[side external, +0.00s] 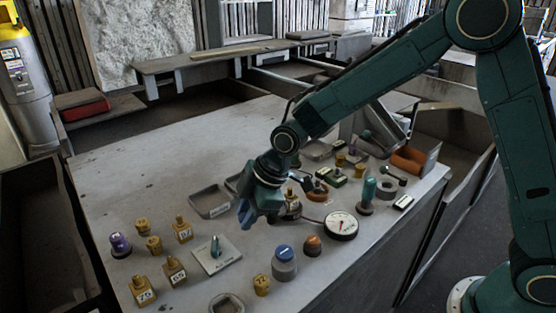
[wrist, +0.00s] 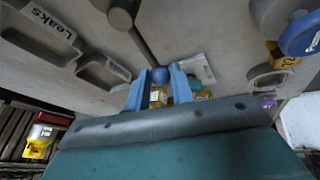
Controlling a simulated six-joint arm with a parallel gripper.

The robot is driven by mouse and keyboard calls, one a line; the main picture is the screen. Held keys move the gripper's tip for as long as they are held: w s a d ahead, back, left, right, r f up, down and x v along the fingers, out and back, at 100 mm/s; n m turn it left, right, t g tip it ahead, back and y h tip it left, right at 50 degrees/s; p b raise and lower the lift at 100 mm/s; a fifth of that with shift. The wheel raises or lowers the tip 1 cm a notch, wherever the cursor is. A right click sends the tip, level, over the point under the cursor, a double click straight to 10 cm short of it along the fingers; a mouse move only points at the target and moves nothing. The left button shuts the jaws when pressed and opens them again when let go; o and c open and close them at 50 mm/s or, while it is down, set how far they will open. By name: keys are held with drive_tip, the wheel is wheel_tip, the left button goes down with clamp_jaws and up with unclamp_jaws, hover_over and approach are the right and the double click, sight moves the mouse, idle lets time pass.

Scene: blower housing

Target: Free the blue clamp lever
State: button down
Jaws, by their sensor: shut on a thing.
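The blue clamp lever shows in the wrist view as a dark rod (wrist: 143,45) with a blue ball (wrist: 160,74) at its end. The rod runs up to a grey round boss (wrist: 122,12). My gripper (wrist: 160,84) has its two blue fingers on either side of the ball and is shut on it. In the side external view my gripper (side external: 245,214) is low over the middle of the table, fingers pointing down and left. The lever is hidden there behind my gripper, and I cannot tell whether the clamp is locked or loose.
A tray labelled "Leaks" (wrist: 50,22) lies beside the lever. A white plate with a teal handle (side external: 216,252), a blue-capped cylinder (side external: 284,262) and a dial gauge (side external: 341,226) stand close by. Several labelled brass pieces (side external: 143,291) stand at front left. The table's far left is clear.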

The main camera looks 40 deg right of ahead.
drive_tip(key=shift+w, duration=0.15)
drive_tip(key=w+m, duration=0.1)
drive_tip(key=m, duration=0.1)
drive_tip(key=w+m+t+h, duration=0.1)
drive_tip(key=m, duration=0.1)
drive_tip(key=shift+w+d+h, duration=0.1)
drive_tip(key=shift+d+h, duration=0.1)
drive_tip(key=shift+h, duration=0.1)
drive_tip(key=m, duration=0.1)
drive_tip(key=w+m+h, duration=0.1)
drive_tip(key=m, duration=0.1)
drive_tip(key=shift+w+d, duration=0.15)
drive_tip(key=shift+d, duration=0.25)
drive_tip(key=m, duration=0.1)
drive_tip(key=w+d+m+h, duration=0.1)
drive_tip(key=shift+m, duration=0.4)
drive_tip(key=d+m+h, duration=0.1)
drive_tip(key=w+m, duration=0.1)
drive_tip(key=m, duration=0.1)
drive_tip(key=shift+w+d+m+h, duration=0.1)
drive_tip(key=shift+d+m+h, duration=0.2)
drive_tip(key=shift+d+h, duration=0.1)
drive_tip(key=shift+w+d+m+g+h, duration=0.15)
drive_tip(key=shift+d+m+h, duration=0.15)
drive_tip(key=shift+m, duration=0.3)
drive_tip(key=shift+d+m+g+h, duration=0.2)
drive_tip(key=shift+d+m, duration=0.2)
drive_tip(key=shift+m, duration=0.2)
